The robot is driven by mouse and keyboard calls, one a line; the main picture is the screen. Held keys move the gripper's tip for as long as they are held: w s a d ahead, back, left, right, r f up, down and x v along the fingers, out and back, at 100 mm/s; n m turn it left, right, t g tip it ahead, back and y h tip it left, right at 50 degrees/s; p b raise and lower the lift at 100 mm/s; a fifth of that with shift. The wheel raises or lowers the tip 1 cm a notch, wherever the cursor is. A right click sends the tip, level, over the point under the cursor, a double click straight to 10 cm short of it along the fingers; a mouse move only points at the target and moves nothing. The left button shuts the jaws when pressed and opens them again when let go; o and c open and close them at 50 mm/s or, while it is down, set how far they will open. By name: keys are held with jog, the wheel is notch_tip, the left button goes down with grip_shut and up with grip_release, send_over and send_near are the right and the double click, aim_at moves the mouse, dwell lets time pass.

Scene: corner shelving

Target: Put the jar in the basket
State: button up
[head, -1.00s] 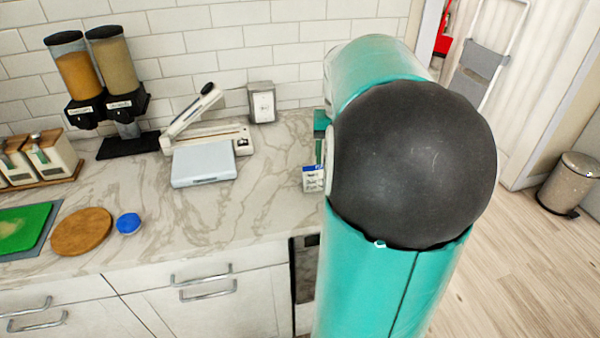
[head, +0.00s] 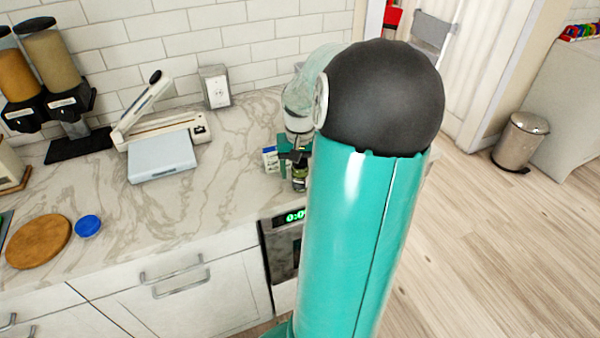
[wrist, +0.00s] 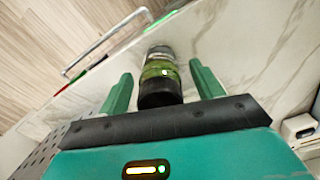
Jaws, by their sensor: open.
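A small jar (wrist: 158,72) with green contents and a dark end shows in the wrist view, between the two green fingers of my gripper (wrist: 161,69). The fingers are open, with a gap on each side of the jar. In the head view the jar (head: 300,180) stands near the counter's front edge, partly hidden by my arm. My gripper (head: 288,150) is close by it, mostly hidden behind the arm. I cannot make out a basket for certain in either view.
A blue and white box (head: 270,160) stands just left of the jar. A perforated grey surface (wrist: 48,155) shows at the wrist view's lower left. A scale (head: 162,158), blue lid (head: 88,226) and round wooden board (head: 38,242) lie left. The counter between is clear.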

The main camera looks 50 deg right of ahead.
jog(key=shift+f, duration=0.7)
jog(key=c, duration=1.2)
jog(key=shift+r, duration=0.1)
